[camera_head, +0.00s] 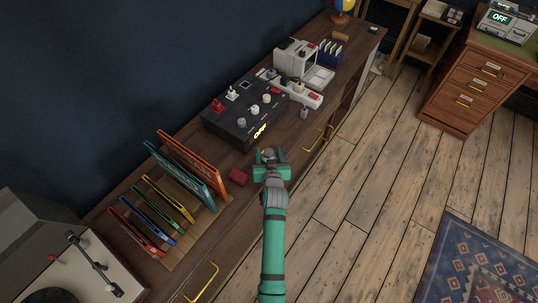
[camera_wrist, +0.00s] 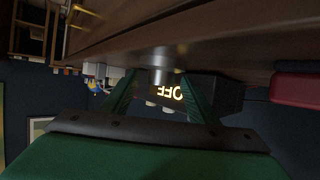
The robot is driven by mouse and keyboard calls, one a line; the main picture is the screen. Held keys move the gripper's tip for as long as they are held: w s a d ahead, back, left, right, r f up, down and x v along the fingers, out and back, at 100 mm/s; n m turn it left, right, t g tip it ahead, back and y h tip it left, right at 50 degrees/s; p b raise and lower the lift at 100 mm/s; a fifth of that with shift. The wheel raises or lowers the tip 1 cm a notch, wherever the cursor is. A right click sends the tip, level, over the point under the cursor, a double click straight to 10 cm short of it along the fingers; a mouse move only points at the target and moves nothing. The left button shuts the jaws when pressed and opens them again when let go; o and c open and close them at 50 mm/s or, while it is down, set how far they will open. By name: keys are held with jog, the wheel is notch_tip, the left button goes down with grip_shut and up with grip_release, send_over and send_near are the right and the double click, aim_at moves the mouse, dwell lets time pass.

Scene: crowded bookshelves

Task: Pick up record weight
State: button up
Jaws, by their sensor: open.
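A small silvery metal piece, likely the record weight (camera_head: 267,153), stands on the dark wooden cabinet top in front of the black box. In the wrist view, which is upside down, it shows as a short shiny cylinder (camera_wrist: 158,75) between the finger tips. My green gripper (camera_head: 270,160) is low over the cabinet top at the weight. Its two fingers (camera_wrist: 160,98) are open, one on each side of the weight, with gaps visible. I cannot tell how deep the weight sits between them. The gripper partly hides it in the head view.
A black switch box (camera_head: 240,122) with a lit OFF sign stands just behind. Records stand in a wooden rack (camera_head: 175,255) farther left, beside a turntable (camera_head: 85,270). Bare cabinet top shows toward the front edge.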

jog(key=shift+w+f, duration=0.2)
jog(key=shift+w, duration=0.2)
grip_shut()
